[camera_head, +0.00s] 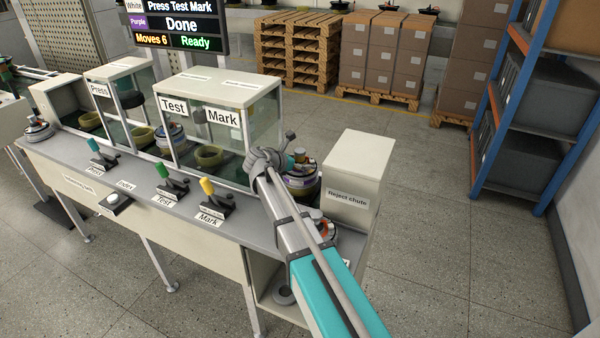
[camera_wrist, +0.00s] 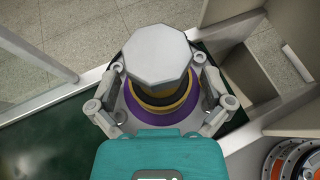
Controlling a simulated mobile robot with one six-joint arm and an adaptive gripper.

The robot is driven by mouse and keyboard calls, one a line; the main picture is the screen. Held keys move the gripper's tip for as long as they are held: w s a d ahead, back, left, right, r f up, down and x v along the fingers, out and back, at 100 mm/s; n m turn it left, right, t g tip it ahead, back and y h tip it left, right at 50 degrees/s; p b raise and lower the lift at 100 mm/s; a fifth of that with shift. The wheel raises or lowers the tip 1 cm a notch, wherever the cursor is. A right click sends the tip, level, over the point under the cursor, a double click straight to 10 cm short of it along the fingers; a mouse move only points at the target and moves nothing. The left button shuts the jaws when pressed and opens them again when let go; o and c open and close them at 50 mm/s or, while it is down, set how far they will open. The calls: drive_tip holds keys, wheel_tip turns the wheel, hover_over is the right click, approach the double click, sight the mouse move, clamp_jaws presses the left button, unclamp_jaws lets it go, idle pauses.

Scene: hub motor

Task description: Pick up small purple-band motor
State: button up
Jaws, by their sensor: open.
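In the wrist view, a round motor with a purple band (camera_wrist: 165,116) and a yellowish ring above it sits below my gripper (camera_wrist: 160,95). The fingers are spread, one on each side of the motor. I cannot tell whether they touch it. A pale octagonal plate covers much of the motor's middle. In the head view, my gripper (camera_head: 286,156) is at the right end of the bench, by a motor (camera_head: 302,182) in an olive nest. My arm partly hides this motor, and its band colour is unclear there.
The reject chute box (camera_head: 352,180) stands close on the right. The glass-sided Test and Mark enclosure (camera_head: 225,120) stands close on the left. Another motor with orange parts (camera_head: 325,230) lies nearer, beside my arm; levers (camera_head: 210,195) line the bench front.

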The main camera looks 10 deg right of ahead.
sight(295, 153)
idle(0.3)
drive_tip(key=c, duration=1.3)
drive_tip(key=shift+w+r, duration=0.1)
drive_tip(key=shift+r, duration=0.2)
wheel_tip(295, 153, up, 3)
drive_tip(key=p, duration=0.3)
drive_tip(key=shift+f, duration=0.15)
drive_tip(key=shift+s+a+r+p, duration=1.25)
drive_tip(key=shift+s+r+p, duration=0.4)
drive_tip(key=shift+s, duration=0.35)
drive_tip(key=shift+s+a+r+p, duration=1.25)
drive_tip(key=shift+s+r+p, duration=0.4)
drive_tip(key=shift+s, duration=0.3)
drive_tip(key=shift+s+a+r+p, duration=1.25)
drive_tip(key=shift+s+r+p, duration=0.4)
drive_tip(key=shift+s, duration=0.35)
